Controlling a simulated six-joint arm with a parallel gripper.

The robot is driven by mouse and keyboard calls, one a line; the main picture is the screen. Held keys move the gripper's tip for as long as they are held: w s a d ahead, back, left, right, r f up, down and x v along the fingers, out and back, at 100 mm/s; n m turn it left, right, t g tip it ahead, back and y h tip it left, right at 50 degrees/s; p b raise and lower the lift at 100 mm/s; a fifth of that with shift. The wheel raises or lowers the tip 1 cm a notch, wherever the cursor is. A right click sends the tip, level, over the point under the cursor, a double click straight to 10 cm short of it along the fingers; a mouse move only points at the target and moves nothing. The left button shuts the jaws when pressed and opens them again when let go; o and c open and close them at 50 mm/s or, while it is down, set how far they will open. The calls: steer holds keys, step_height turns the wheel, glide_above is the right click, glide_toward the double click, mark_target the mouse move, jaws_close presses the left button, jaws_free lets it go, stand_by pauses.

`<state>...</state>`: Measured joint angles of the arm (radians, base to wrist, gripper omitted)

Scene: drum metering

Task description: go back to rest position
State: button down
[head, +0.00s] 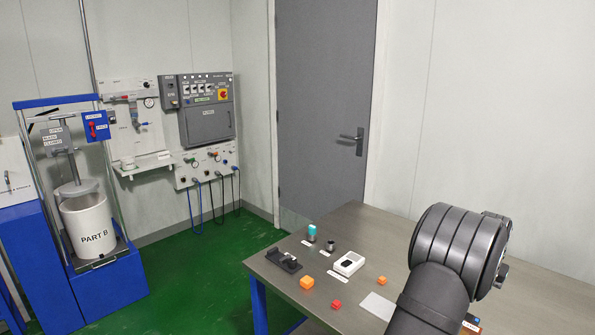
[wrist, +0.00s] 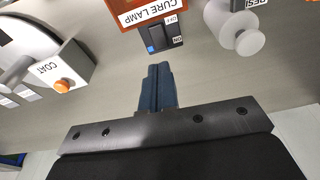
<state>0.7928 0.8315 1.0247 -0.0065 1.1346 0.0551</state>
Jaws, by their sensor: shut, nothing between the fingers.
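My gripper (wrist: 158,72) shows in the wrist view with its dark blue fingers together and nothing between them. It points toward a grey surface that carries an orange box labelled CURE LAMP with a black rocker switch (wrist: 160,36) marked OFF and ON. The fingertips appear just below the switch in the picture; I cannot tell whether they touch anything. In the head view my dark arm fills the right foreground over the table (head: 350,225), and my gripper is hidden there.
The wrist view shows a COAT box (wrist: 50,75) with an orange button at left and a white knob (wrist: 240,38) at right. A PART B drum (head: 90,225) stands far left.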

step_height(320, 180, up, 6)
steer(key=a+m, duration=0.2)
steer(key=m, duration=0.6)
steer(key=shift+w+a+r+m+g+h, duration=0.2)
steer(key=shift+w+a+m+g+h, duration=0.1)
steer(key=shift+w+a+h, duration=0.15)
steer(key=c, duration=2.2)
jaws_free()
